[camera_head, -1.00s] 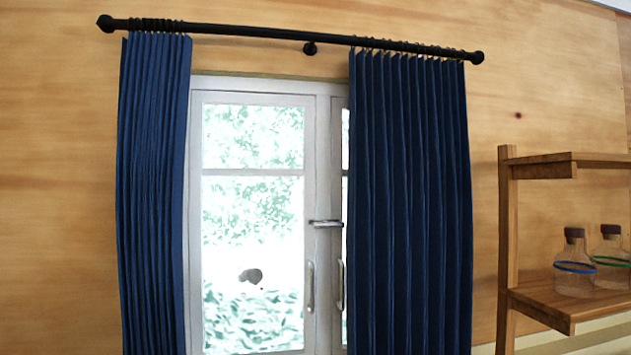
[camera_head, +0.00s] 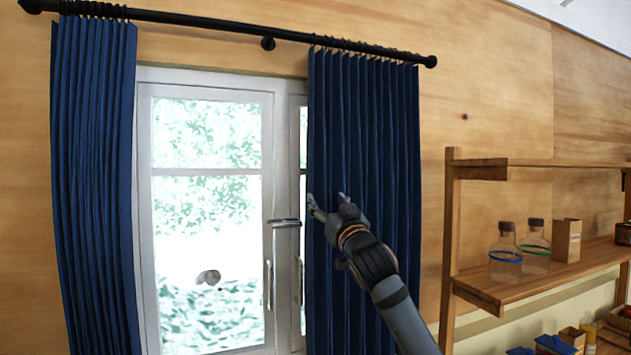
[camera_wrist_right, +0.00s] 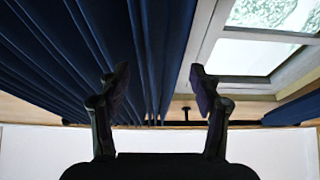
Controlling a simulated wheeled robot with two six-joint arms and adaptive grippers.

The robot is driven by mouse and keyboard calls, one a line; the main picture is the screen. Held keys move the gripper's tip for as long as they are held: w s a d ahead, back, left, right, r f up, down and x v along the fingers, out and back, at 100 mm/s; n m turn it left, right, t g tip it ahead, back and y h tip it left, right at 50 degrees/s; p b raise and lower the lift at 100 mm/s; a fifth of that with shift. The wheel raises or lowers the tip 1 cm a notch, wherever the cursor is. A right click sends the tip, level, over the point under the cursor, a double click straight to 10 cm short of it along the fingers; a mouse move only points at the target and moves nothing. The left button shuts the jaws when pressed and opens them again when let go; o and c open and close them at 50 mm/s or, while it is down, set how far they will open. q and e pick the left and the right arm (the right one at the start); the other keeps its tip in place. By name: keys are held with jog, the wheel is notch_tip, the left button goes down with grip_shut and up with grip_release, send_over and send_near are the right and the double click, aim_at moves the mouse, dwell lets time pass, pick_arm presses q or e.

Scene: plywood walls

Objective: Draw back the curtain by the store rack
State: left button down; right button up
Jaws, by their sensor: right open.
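The blue curtain (camera_head: 365,130) by the store rack hangs from a black rod (camera_head: 230,32) and covers the right part of the window (camera_head: 205,210). My right gripper (camera_head: 327,199) is open in front of this curtain, near its left edge. In the right wrist view, the two fingers (camera_wrist_right: 161,82) stand apart, with the curtain's edge (camera_wrist_right: 165,50) showing between them. I cannot tell whether they touch the cloth. The wooden store rack (camera_head: 453,230) stands to the right. My left gripper is not in view.
A second blue curtain (camera_head: 92,180) hangs bunched at the window's left side. The rack's shelf holds bottles (camera_head: 505,250) and a small wooden box (camera_head: 566,240), close to the right of my right arm. Window handles (camera_head: 268,284) stick out left of the curtain.

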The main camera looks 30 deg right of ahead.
aim_at(318, 188)
jog(key=p+x, duration=0.1)
jog(key=x, duration=0.1)
jog(key=p+x, duration=0.3)
jog(key=x, duration=0.2)
jog(key=shift+s+r, duration=0.15)
jog(key=shift+r, duration=0.1)
jog(key=shift+w+d+f+p, duration=0.1)
jog(key=shift+w+d+p, duration=0.05)
jog(key=shift+w+p, duration=0.3)
jog(key=shift+c, duration=0.4)
grip_shut()
